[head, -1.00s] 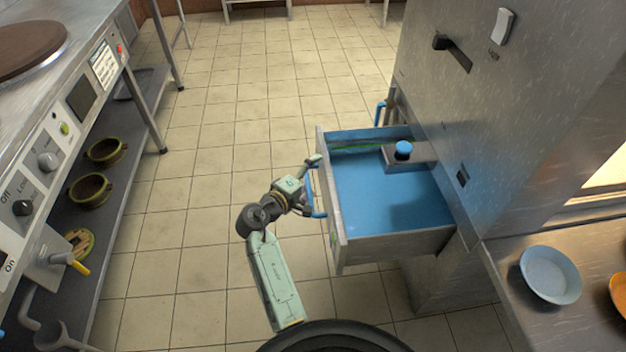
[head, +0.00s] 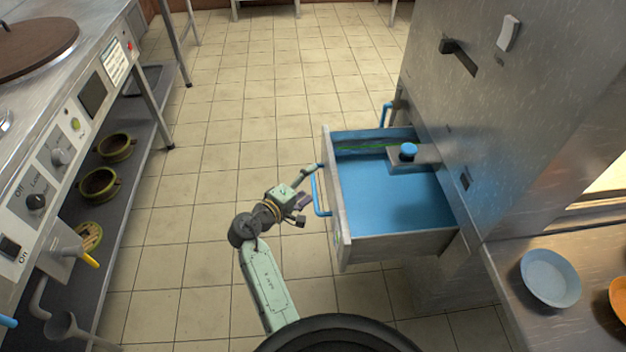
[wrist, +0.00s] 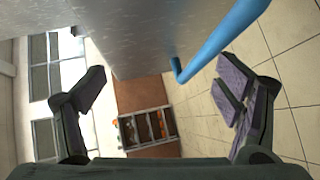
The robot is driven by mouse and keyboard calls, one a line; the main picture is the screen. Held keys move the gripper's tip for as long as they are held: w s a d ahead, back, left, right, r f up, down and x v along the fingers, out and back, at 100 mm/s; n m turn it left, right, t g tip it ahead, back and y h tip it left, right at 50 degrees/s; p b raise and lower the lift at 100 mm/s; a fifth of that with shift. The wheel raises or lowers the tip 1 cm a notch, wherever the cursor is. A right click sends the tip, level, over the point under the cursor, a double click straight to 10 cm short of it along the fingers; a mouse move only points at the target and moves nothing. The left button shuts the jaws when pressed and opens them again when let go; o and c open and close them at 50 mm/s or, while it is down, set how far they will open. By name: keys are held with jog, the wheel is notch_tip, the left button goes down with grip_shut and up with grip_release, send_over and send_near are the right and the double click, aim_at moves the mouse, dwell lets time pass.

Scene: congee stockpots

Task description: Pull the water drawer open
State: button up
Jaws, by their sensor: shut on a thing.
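The water drawer (head: 395,245) is a metal-fronted box with a blue interior, standing well out of the steel cabinet in the head view. Its blue bar handle (head: 318,195) is on the front face, and shows in the wrist view (wrist: 222,40) too. My gripper (head: 308,187) is just left of the handle. In the wrist view its fingers (wrist: 162,85) are spread wide, with nothing seen held between the pads. The handle lies beyond them, toward the right finger. I cannot tell whether a fingertip touches it.
A blue-knobbed fitting (head: 408,152) reaches over the drawer. The steel cabinet (head: 500,120) is at the right, beside a counter with a pale blue bowl (head: 550,277). A stove (head: 60,150) with a lower shelf stands left. Tiled floor lies clear between.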

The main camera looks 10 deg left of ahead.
jog(key=r, duration=0.2)
jog(key=shift+s+r, duration=0.2)
jog(key=shift+r, duration=0.1)
jog(key=c, duration=0.5)
jog(key=shift+s+a, duration=0.1)
jog(key=shift+s, duration=0.25)
jog(key=shift+c, duration=0.9)
jog(key=f+p+v, duration=0.1)
jog(key=v, duration=0.5)
jog(key=shift+s+a+p, duration=0.2)
jog(key=shift+s+p, duration=0.2)
jog(key=shift+f, duration=0.2)
